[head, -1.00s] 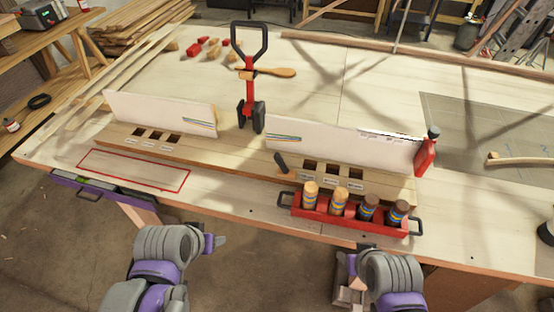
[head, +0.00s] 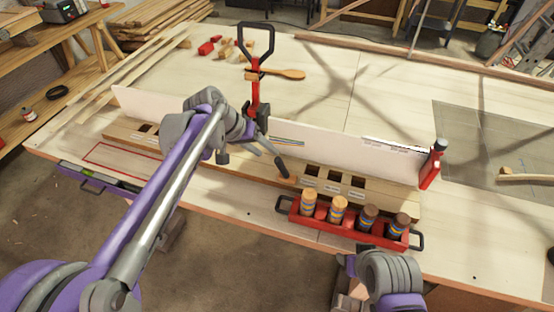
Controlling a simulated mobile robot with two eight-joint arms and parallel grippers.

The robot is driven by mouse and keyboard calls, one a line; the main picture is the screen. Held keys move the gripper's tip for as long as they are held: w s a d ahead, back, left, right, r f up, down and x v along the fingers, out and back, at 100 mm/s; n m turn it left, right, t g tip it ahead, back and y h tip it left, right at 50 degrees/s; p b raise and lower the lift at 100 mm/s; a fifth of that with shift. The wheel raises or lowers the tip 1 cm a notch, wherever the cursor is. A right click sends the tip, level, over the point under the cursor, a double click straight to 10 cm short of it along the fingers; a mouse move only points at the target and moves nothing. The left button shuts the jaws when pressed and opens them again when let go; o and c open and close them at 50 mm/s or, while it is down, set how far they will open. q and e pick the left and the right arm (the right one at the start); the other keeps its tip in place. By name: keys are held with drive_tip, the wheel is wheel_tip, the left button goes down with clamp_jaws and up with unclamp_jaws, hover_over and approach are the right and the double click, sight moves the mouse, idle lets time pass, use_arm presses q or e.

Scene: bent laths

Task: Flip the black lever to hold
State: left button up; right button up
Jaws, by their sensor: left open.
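The black lever (head: 282,167) stands tilted at the left end of the slotted wooden block (head: 398,192), beside its dark slots with small labels. My left arm reaches across from the lower left. My left gripper (head: 268,148) is open, with its fingertips just up and left of the lever. I cannot tell whether they touch it. My right arm's wrist is low at the right, in front of the bench edge; its gripper (head: 347,264) is small and its fingers are unclear.
A red tray (head: 345,232) with several wooden-topped bottles sits in front of the block. A long white panel (head: 345,152) stands behind it. A red clamp (head: 255,95) with a black handle rises behind my left wrist. A red bottle-like tool (head: 432,168) stands at the panel's right end.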

sight(276, 158)
use_arm(q)
drive_tip(key=x, duration=0.8)
drive_tip(key=shift+w, duration=0.1)
drive_tip(key=shift+a, duration=0.1)
drive_tip(key=shift+c, duration=0.3)
drive_tip(key=shift+r, duration=0.1)
clamp_jaws()
idle(0.7)
